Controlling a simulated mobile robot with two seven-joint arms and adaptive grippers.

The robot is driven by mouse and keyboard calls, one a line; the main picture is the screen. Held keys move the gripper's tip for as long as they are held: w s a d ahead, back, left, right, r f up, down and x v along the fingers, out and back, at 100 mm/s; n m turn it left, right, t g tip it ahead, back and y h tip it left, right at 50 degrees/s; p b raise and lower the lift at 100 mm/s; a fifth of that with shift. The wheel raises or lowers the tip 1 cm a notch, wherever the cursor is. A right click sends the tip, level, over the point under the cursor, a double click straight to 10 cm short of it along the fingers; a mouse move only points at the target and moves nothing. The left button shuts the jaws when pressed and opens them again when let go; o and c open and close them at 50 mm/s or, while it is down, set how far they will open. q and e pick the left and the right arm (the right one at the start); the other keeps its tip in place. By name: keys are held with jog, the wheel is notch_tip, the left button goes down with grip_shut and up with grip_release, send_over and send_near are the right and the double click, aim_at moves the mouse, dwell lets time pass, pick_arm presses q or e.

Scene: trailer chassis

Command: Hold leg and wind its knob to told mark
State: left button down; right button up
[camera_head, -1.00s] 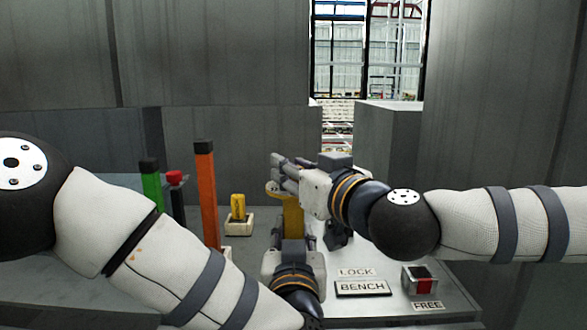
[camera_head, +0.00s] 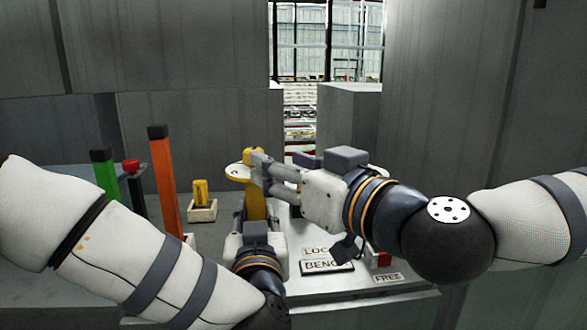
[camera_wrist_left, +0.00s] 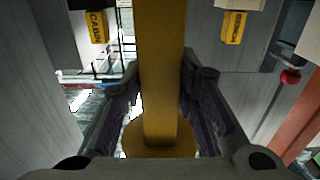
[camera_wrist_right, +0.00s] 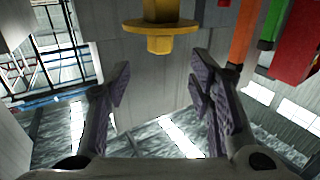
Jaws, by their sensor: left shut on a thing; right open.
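The yellow leg (camera_head: 256,204) stands upright on the bench. My left gripper (camera_head: 256,222) is shut around it; in the left wrist view the leg (camera_wrist_left: 162,70) runs between both fingers, with a round yellow disc (camera_wrist_left: 130,138) on it. A yellow knob (camera_head: 251,155) with a round plate (camera_head: 238,173) is at the leg's top. My right gripper (camera_head: 264,172) is beside the knob. In the right wrist view its fingers are open and empty, with the knob (camera_wrist_right: 158,43) ahead of the gap between the fingertips. I cannot read any mark on the plate.
The bench bears LOCK, BENCH (camera_head: 328,266) and FREE (camera_head: 387,278) plates. An orange post (camera_head: 165,180), a green post (camera_head: 105,174) and a red-topped piece (camera_head: 131,166) stand left. A small yellow block sits in a pale holder (camera_head: 202,211). Grey walls stand behind.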

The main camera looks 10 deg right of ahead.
jog(key=v, duration=0.3)
